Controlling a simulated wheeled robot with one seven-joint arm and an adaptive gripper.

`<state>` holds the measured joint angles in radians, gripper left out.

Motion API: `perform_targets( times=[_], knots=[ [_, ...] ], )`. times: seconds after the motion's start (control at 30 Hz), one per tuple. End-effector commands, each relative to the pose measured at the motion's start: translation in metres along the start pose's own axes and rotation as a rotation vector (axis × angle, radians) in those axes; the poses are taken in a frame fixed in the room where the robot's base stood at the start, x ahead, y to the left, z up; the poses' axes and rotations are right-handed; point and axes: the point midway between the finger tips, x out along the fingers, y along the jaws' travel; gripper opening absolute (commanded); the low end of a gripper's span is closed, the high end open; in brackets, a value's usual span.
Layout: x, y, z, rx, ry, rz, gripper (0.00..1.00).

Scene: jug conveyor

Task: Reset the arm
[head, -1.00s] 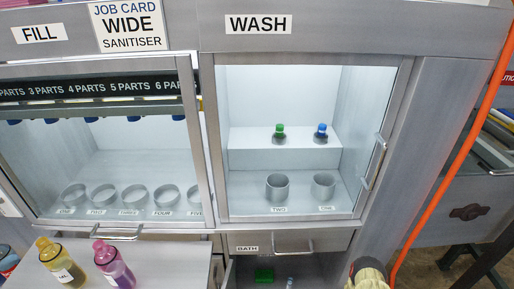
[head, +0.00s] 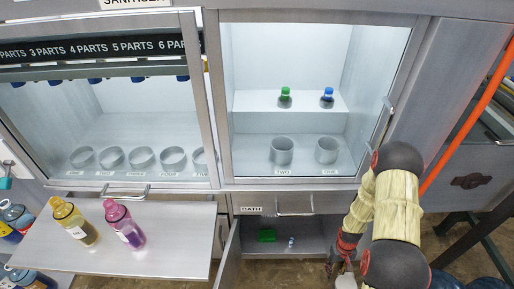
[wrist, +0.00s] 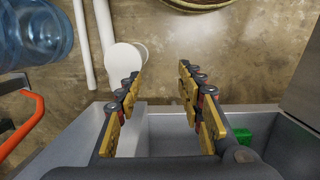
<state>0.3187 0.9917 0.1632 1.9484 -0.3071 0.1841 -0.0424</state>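My arm stands in the right part of the head view, with its wrist low by the open bath cupboard. In the wrist view my gripper (wrist: 160,85) is open, its two yellow-padded fingers well apart with nothing between them. Past the fingers lie the concrete floor and a round white object (wrist: 125,62). A grey bin-like edge (wrist: 165,120) runs beneath the fingers, with a green item (wrist: 243,134) at right. The fingertips cannot be made out clearly in the head view.
The wash cabinet (head: 290,184) holds a green-capped bottle (head: 285,98), a blue-capped bottle (head: 327,98) and two cups. A yellow bottle (head: 75,222) and a pink bottle (head: 124,225) stand on the pull-out shelf (head: 165,255). A blue jug (wrist: 35,30) lies at left in the wrist view.

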Motion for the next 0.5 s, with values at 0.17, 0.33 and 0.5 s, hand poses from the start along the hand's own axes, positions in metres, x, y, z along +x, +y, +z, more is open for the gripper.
perform_targets(
  times=[0.17, 0.33, 0.5],
  knots=[
    [-0.089, -0.004, 0.011, 0.046, -0.038, 0.022, 0.38],
    [-0.166, -0.014, 0.029, 0.083, -0.059, 0.031, 0.38],
    [-0.236, -0.029, 0.052, 0.113, -0.060, 0.033, 0.38]
  ],
)
